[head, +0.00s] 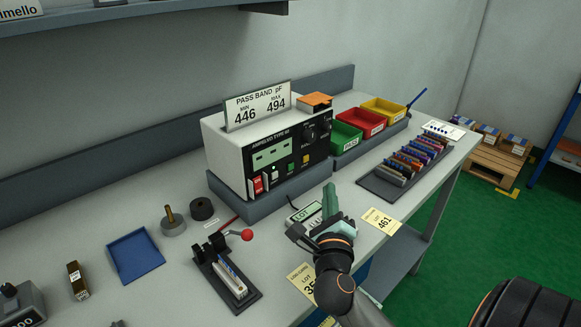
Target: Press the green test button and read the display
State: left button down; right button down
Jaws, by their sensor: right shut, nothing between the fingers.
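The tester (228,150) is a white box with a black front panel, standing on a grey base on the bench. Its display (271,155) is a pale green window; its reading is too small to make out. A small green button (290,168) sits below the display, beside a yellow one (306,159) and a red switch (257,184). My right gripper (329,196) is shut and empty, in front of the tester, to the right of and below the green button and apart from the panel. My left gripper is not in view.
A sign (258,105) on the tester reads pass band 446 to 494 pF. Green (345,137), red and yellow bins stand to the right. A rack of coloured strips (402,165) lies near the right edge. A lever fixture (226,275) and blue tray (135,255) are at left.

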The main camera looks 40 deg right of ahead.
aim_at(291, 167)
jog(key=w, duration=0.6)
jog(key=shift+w+a+b, duration=0.25)
jog(key=shift+w+b, duration=0.05)
jog(key=shift+b, duration=0.1)
jog(key=shift+w+a, duration=0.15)
jog(key=shift+w, duration=0.85)
dwell(0.5)
jog(key=shift+w, duration=0.1)
dwell(0.3)
jog(key=shift+w+p, duration=0.3)
jog(key=shift+w, duration=0.35)
dwell(0.6)
jog(key=shift+s, duration=0.15)
jog(key=shift+s+p, duration=0.55)
jog(key=shift+s, duration=0.1)
